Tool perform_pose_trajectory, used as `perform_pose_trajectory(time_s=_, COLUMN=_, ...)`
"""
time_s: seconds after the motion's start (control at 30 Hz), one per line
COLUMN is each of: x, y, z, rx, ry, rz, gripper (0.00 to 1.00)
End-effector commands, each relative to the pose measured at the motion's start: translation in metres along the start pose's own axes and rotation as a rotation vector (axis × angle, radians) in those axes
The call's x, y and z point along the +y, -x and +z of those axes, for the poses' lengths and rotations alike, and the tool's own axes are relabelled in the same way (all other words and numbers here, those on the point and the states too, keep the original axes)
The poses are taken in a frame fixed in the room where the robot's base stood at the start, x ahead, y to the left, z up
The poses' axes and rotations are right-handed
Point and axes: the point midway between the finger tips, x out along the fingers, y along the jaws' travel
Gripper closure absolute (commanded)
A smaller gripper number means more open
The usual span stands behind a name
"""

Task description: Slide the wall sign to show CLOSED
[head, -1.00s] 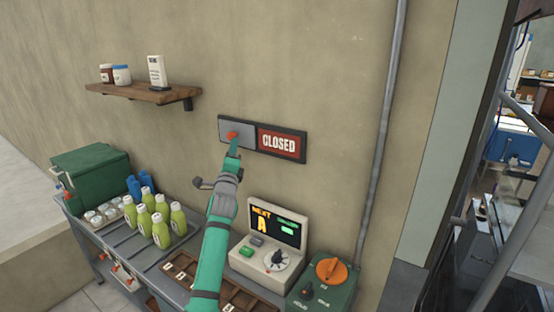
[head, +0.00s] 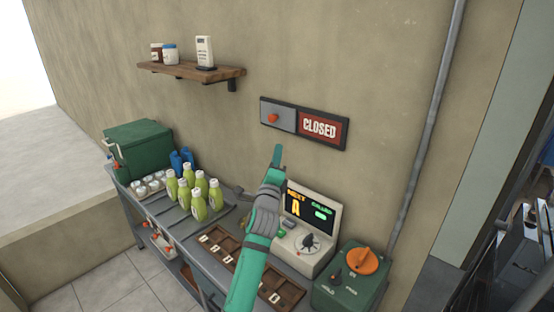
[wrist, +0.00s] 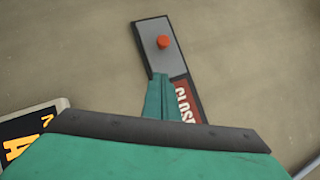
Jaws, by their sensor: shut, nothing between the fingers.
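The wall sign (head: 304,123) is a dark-framed panel on the beige wall. Its grey sliding cover (head: 279,117) with an orange-red knob (head: 272,118) sits at the left end. The red right half is uncovered and reads CLOSED (head: 320,128). My gripper (head: 277,151) is shut and empty, apart from the knob and below the sign in the head view. In the wrist view the sign's cover (wrist: 176,60) and knob (wrist: 163,42) show beyond my green fingers (wrist: 162,82), which hide part of the CLOSED panel (wrist: 186,103).
A wooden shelf (head: 190,71) with small containers is on the wall to the left. Below stands a bench with green bottles (head: 199,193), a green box (head: 138,150), a screen device (head: 308,228) and a green unit with an orange dial (head: 362,260). A pipe (head: 425,135) runs down the wall at right.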

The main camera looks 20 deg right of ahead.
Motion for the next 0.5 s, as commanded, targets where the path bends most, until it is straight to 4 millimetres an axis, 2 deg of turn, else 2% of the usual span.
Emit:
perform_pose_trajectory(time_s=0.03, x=0.001, y=0.007, z=0.002, rx=-0.002, ry=-0.001, rz=0.001, gripper=1.0)
perform_pose_trajectory(time_s=0.2, x=0.002, y=0.02, z=0.002, rx=-0.002, ry=-0.001, rz=0.003, gripper=1.0)
perform_pose_trajectory(time_s=0.5, x=0.0, y=0.021, z=-0.001, rx=0.001, ry=0.0, rz=0.001, gripper=1.0)
